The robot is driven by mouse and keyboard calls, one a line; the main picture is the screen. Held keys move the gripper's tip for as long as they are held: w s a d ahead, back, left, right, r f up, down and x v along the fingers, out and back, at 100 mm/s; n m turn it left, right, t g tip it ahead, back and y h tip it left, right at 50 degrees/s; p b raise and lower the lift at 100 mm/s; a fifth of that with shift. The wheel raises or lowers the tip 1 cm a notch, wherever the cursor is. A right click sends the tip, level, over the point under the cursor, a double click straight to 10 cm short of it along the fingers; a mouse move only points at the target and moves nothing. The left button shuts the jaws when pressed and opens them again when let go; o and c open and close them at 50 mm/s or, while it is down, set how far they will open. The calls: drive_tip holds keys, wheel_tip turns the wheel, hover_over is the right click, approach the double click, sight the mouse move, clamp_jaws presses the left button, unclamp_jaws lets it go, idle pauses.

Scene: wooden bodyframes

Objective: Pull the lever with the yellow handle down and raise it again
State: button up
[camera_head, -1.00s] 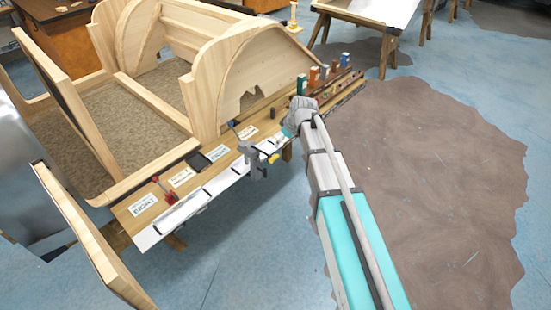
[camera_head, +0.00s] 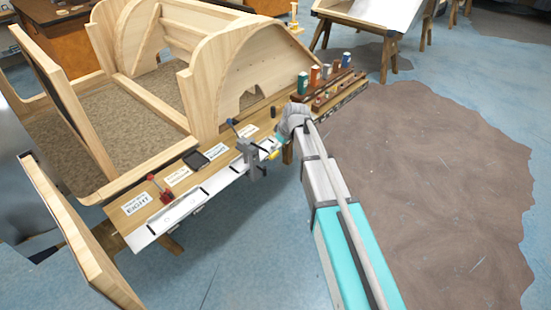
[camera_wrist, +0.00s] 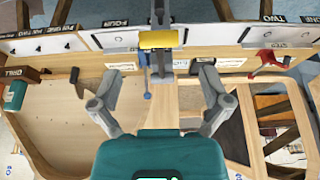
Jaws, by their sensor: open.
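The lever's yellow handle (camera_wrist: 158,40) is a short crosswise bar on a grey mount, near the top middle of the wrist view. In the head view the grey lever mount (camera_head: 250,152) is at the bench's front edge, with its yellow end (camera_head: 274,154) beside the end of my arm. My gripper (camera_wrist: 160,74) has its two grey fingers spread wide, one on each side of the lever's line. The handle appears beyond the fingertips, with no visible contact. In the head view my gripper's fingers are mostly hidden behind my wrist.
A red lever (camera_wrist: 268,62) is on the same bench to the right in the wrist view. A blue-tipped rod (camera_wrist: 147,82) is close to the yellow handle. A wooden frame (camera_head: 240,75) rises behind the bench. Floor in front is clear.

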sight(274, 154)
drive_tip(key=shift+b+x, duration=2.4)
drive_tip(key=shift+x, duration=0.45)
